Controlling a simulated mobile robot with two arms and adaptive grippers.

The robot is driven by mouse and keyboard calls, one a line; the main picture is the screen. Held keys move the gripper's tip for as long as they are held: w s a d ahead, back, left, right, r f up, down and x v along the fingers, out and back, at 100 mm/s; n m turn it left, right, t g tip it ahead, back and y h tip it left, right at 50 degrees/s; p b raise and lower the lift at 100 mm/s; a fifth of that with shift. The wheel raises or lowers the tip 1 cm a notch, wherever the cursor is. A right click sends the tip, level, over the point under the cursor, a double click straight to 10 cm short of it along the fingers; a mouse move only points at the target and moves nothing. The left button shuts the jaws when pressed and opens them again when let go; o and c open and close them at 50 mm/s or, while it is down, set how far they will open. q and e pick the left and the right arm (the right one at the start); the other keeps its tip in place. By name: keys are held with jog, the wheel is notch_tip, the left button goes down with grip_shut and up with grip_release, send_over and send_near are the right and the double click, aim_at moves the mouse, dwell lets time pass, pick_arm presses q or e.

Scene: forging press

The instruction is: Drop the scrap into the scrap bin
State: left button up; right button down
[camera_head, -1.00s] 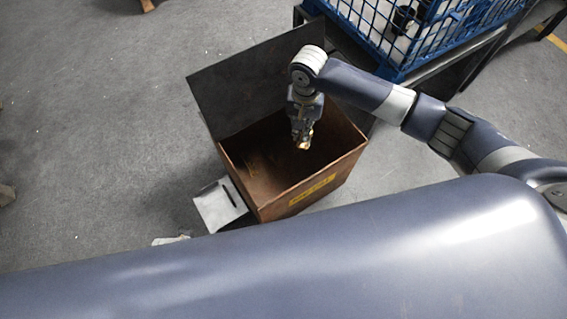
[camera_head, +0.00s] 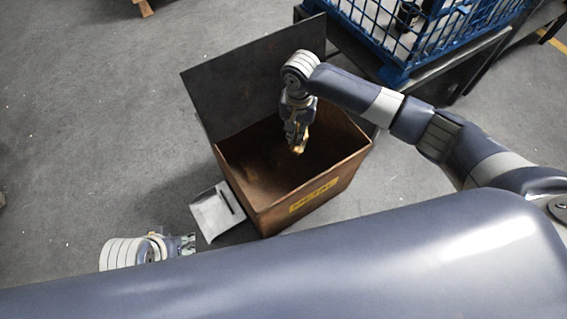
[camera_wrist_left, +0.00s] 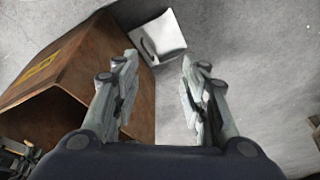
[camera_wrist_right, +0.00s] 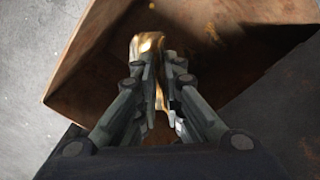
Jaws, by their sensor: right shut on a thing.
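The scrap bin (camera_head: 262,208) is an open rusty box with a yellow label on its front and a raised dark lid (camera_head: 240,85). My right gripper (camera_head: 298,146) points down over the bin's opening. It is shut on the scrap (camera_wrist_right: 148,46), a small shiny golden piece that sticks out past the fingertips in the right wrist view. The bin's rusty inside (camera_wrist_right: 210,50) lies beneath it. My left gripper (camera_head: 188,243) is low at the left, apart from the bin. In the left wrist view its two fingers (camera_wrist_left: 155,72) are spread with nothing between them.
A light grey pedal-like plate (camera_head: 215,212) lies on the floor at the bin's left side. A blue wire crate (camera_head: 420,45) stands on a dark table behind the bin at the right.

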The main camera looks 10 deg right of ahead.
aim_at(296, 135)
jog(key=shift+f+b, duration=0.3)
jog(key=shift+f, duration=0.05)
notch_tip(296, 135, down, 2)
jog(key=b, duration=0.3)
jog(key=shift+f, duration=0.1)
jog(key=shift+f+b, duration=0.1)
jog(key=shift+b, duration=0.3)
pick_arm(q)
jog(key=w+d+r+t+h+b, duration=0.1)
jog(key=w+d+r+t, duration=0.2)
jog(key=w+r+t, duration=0.2)
jog(key=w+d+r+t+h+b, duration=0.1)
jog(key=w+d+r+t+h, duration=0.1)
jog(key=w+r+t, duration=0.4)
jog(key=w+d+r, duration=0.1)
jog(key=w+r, duration=0.1)
jog(key=w, duration=0.3)
jog(key=shift+r+m+t, duration=0.3)
pick_arm(e)
jog(key=shift+f, duration=0.7)
jog(key=c, duration=1.6)
grip_release()
jog(key=shift+c, duration=0.2)
